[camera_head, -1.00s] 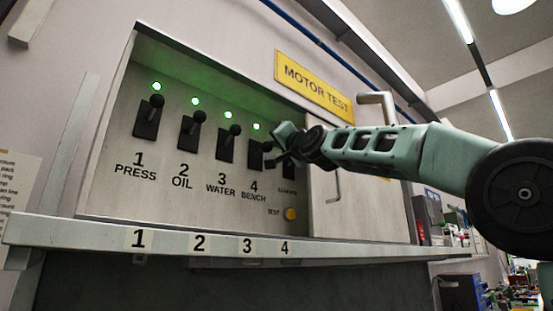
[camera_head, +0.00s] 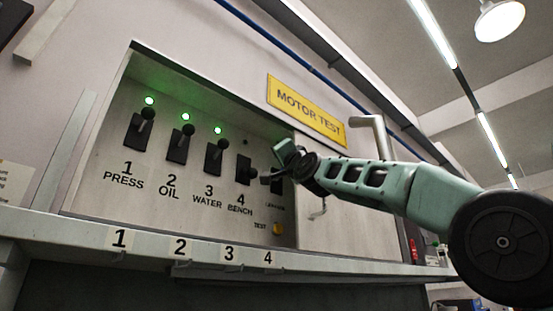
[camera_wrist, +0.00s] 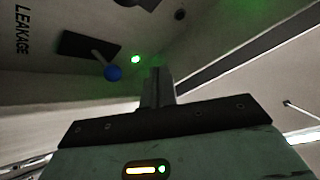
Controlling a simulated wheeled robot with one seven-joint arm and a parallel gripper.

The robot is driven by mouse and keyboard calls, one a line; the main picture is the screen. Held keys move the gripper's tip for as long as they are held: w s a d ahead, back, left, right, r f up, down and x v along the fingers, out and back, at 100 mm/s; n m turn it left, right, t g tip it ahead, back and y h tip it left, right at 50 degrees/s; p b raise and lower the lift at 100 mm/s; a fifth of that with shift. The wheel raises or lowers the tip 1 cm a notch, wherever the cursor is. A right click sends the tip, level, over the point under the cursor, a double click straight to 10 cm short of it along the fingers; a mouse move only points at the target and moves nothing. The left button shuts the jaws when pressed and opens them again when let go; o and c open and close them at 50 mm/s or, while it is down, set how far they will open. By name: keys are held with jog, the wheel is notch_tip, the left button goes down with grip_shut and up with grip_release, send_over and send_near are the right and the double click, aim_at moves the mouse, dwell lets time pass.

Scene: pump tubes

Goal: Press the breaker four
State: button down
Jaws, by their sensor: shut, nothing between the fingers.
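Breaker four, labelled 4 BENCH, has a dark plate (camera_head: 243,170) in the open panel. No green light shows above it, and its lever looks low, partly hidden by my gripper. My gripper (camera_head: 267,178) is shut and empty, just right of this plate; I cannot tell whether it touches the lever. Breakers 1 PRESS (camera_head: 139,131), 2 OIL (camera_head: 178,146) and 3 WATER (camera_head: 213,158) have raised levers and green lights above. In the wrist view my shut fingers (camera_wrist: 157,88) point up the picture, and dark parts at the top edge are cut off.
A leakage switch with a blue knob (camera_wrist: 113,73) and a green light lies close left of my fingers in the wrist view. A ledge (camera_head: 60,226) runs below; the panel's door and handle (camera_head: 318,208) stand right.

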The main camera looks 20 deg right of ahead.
jog(key=s+f+b, duration=0.4)
jog(key=f+b, duration=0.2)
jog(key=f, duration=0.2)
jog(key=shift+s+a, duration=0.2)
dwell(0.5)
